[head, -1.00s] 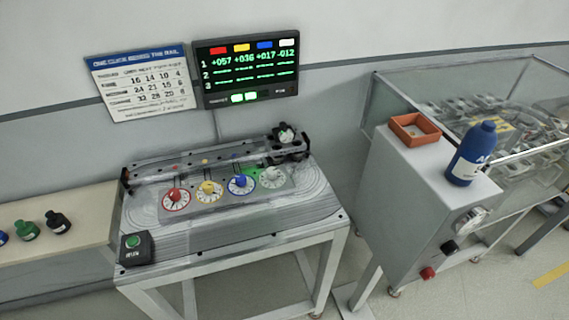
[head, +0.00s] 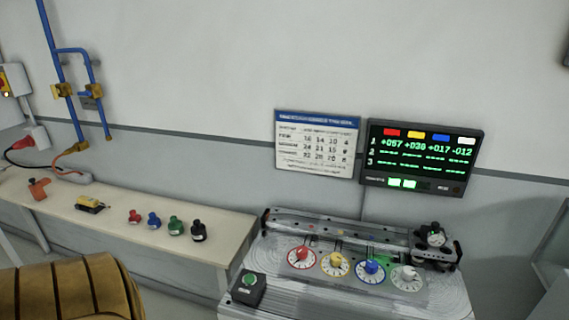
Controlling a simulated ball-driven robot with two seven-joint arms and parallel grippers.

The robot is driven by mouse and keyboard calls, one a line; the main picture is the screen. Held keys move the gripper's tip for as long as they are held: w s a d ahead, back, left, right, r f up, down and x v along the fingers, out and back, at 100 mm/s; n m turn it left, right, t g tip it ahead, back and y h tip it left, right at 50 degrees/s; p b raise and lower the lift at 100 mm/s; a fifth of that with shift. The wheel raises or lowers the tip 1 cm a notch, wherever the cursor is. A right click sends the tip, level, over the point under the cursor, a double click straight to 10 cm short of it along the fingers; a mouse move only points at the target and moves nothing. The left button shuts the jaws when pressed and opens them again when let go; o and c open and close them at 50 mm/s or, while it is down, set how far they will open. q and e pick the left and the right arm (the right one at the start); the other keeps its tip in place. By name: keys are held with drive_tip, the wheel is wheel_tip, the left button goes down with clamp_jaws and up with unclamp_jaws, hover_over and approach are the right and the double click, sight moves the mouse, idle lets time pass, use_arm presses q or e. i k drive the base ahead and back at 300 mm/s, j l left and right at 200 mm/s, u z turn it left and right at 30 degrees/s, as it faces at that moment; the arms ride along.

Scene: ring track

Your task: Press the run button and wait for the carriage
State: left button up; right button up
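The green run button (head: 250,279) sits on a small black box at the front left corner of the ring track table (head: 330,298). The carriage, a dark block with a round dial (head: 434,238), stands at the right end of the track's rail. Four dials, red (head: 301,258), yellow (head: 335,263), blue (head: 371,269) and white (head: 407,277), lie in a row before the rail. The display (head: 421,156) on the wall reads +057, +036, +017, -012 in row 1; rows 2 and 3 show dashes. Neither gripper is in view.
A bench (head: 130,225) at left holds several small knobbed pieces (head: 175,226), a yellow-black device (head: 90,203) and an orange item (head: 39,188). A brown ribbed rounded object (head: 72,290) fills the lower left. A printed chart (head: 316,143) hangs beside the display.

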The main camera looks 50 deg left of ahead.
sight(249, 279)
drive_tip(key=u, duration=1.85)
